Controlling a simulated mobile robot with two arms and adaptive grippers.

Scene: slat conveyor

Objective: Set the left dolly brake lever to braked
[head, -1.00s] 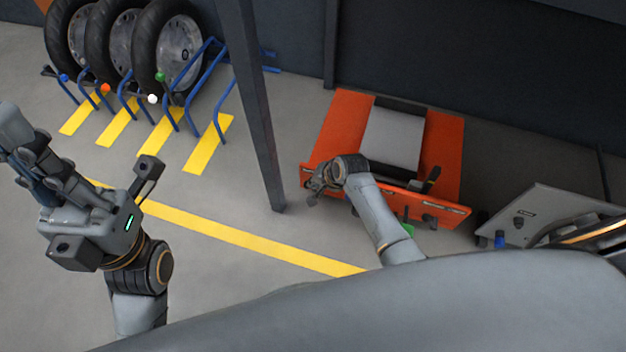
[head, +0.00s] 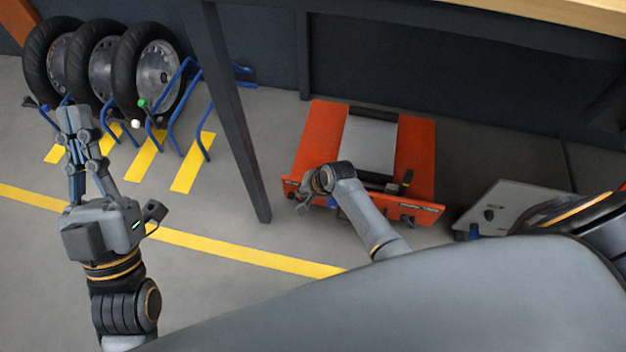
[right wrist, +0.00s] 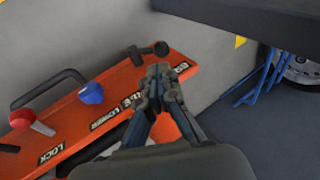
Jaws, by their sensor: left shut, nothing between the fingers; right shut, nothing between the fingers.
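The orange dolly (head: 416,150) stands on the floor right of centre in the head view, with a grey top plate. In the right wrist view its orange front panel (right wrist: 74,127) carries labels including LOCK and LOWER. A black lever with a round knob (right wrist: 161,48) sits at the panel's far end, near a partly hidden label. My right gripper (head: 303,200) is shut and empty at the panel's left end; its fingertips (right wrist: 160,72) are close to the black lever, and I cannot tell if they touch. My left gripper (head: 75,112) is shut and empty, away at left.
A blue knob (right wrist: 91,93) and a red knob (right wrist: 42,126) are on the same panel. A dark post (head: 235,130) stands left of the dolly. Wheels in a blue rack (head: 145,75) are at upper left. A grey panelled unit (head: 500,208) is at right.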

